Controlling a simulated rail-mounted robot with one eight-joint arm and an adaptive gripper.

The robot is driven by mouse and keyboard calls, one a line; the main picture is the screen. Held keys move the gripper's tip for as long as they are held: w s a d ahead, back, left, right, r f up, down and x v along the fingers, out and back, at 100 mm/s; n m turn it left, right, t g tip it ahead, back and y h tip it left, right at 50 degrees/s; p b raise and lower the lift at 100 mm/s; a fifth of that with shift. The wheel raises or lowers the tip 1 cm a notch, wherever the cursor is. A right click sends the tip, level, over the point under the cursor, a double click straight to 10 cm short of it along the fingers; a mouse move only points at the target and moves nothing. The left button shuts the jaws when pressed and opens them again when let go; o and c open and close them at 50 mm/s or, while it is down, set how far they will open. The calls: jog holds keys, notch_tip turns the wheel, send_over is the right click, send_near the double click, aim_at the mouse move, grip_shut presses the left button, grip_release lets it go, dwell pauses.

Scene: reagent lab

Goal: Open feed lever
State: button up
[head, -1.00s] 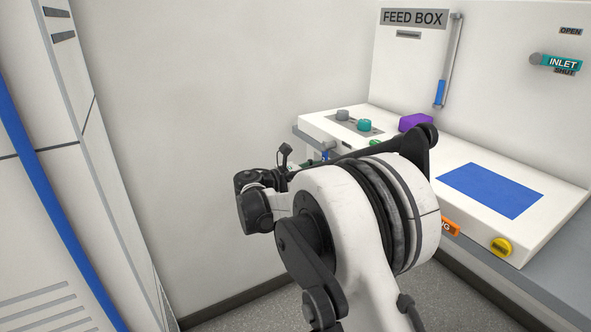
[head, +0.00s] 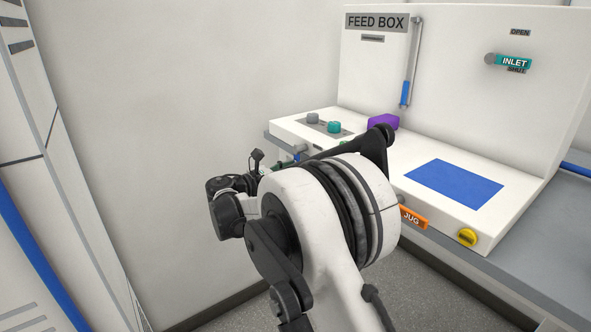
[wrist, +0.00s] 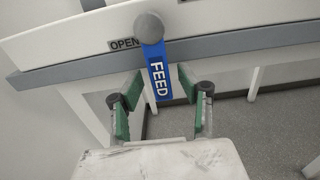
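The feed lever (wrist: 158,75) is a blue handle lettered FEED. In the wrist view it hangs down from a round grey pivot on the bench's front edge, with an OPEN label (wrist: 124,43) to the pivot's left. My gripper (wrist: 159,88) is open, its green fingers on either side of the lever's lower part. A gap shows on both sides, so neither finger visibly touches it. In the head view my arm hides most of the gripper, and only a small blue bit of the lever (head: 298,152) shows beyond the wrist.
The feed box panel (head: 376,22) stands at the back with a teal INLET lever (head: 514,62). On the bench are a purple block (head: 384,122), grey and teal knobs (head: 334,127) and a blue pad (head: 454,184). An orange JUG lever (head: 413,218) and yellow knob (head: 467,237) line the front edge.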

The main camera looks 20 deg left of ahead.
jog(key=v, duration=1.2)
dwell(0.3)
